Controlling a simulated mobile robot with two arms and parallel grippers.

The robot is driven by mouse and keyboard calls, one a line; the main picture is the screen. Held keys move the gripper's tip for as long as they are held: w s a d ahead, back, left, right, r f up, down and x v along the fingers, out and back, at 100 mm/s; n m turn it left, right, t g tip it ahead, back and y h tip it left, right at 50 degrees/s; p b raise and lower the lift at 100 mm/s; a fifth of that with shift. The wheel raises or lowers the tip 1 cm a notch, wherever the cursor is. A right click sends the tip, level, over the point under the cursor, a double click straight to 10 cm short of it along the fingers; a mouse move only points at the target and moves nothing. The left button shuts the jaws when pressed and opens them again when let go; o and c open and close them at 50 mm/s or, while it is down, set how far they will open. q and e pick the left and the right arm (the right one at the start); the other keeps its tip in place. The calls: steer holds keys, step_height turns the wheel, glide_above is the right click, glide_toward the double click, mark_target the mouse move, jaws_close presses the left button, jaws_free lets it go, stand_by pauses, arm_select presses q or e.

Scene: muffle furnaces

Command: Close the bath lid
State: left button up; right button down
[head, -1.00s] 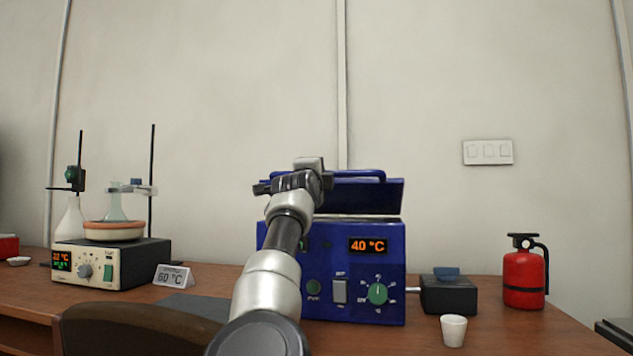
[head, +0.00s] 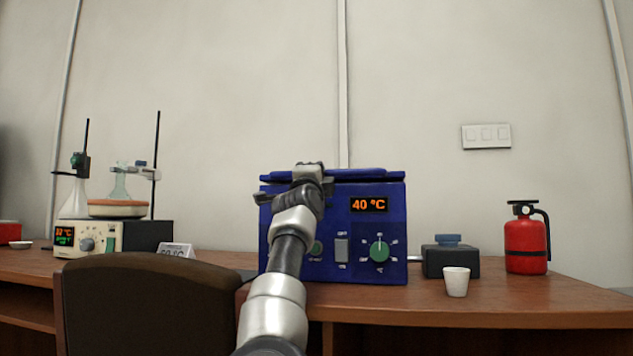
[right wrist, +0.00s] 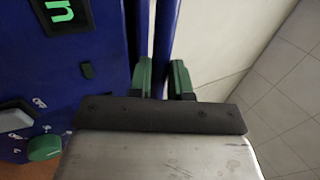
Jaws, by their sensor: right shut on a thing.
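The bath (head: 340,240) is a blue box with a lit 40 °C display and a green knob, standing on the desk. Its blue lid (head: 385,178) lies flat, or nearly so, along the top; I cannot tell whether a thin gap is left. My right gripper (head: 312,178) is at the top front of the bath and hides the lid's left part. In the right wrist view my right gripper (right wrist: 164,78) has its green-padded fingers on either side of a blue bar (right wrist: 166,40), seemingly the lid's handle. My left gripper is not in view.
A brown chair (head: 145,305) stands before the desk (head: 480,312). Right of the bath are a black box (head: 450,262), a white cup (head: 456,282) and a red extinguisher (head: 525,245). A heating unit (head: 110,237) with glassware stands at the left.

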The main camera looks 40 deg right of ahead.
steer(key=shift+w+f+b, duration=0.1)
steer(key=shift+f+b, duration=0.5)
steer(key=shift+f, duration=0.25)
steer(key=shift+f+g, duration=0.1)
steer(key=shift+g, duration=0.2)
steer(key=c, duration=1.1)
jaws_free()
steer(key=shift+d, duration=0.1)
steer(key=shift+o, duration=0.2)
